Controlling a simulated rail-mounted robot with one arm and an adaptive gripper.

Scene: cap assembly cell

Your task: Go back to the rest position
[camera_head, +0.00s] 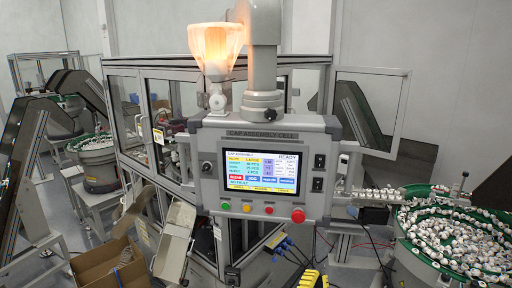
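My gripper is not in view, and I cannot make out any part of my arm. The task names no other object. The control panel (265,175) of the cap assembly cell hangs in the middle on a thick grey post (263,70). Its lit screen (263,170) reads READY at the top right. A red mushroom button (298,216) sits at its lower right corner. A lit orange-white lamp (215,45) stands just left of the post.
A glazed machine enclosure (165,100) stands behind the panel. A bowl feeder (455,235) full of small white parts is at right, joined by a track (375,194). Another bowl (95,145) is at left. An open cardboard box (95,265) lies at lower left, beside a tilted grey chute (173,240).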

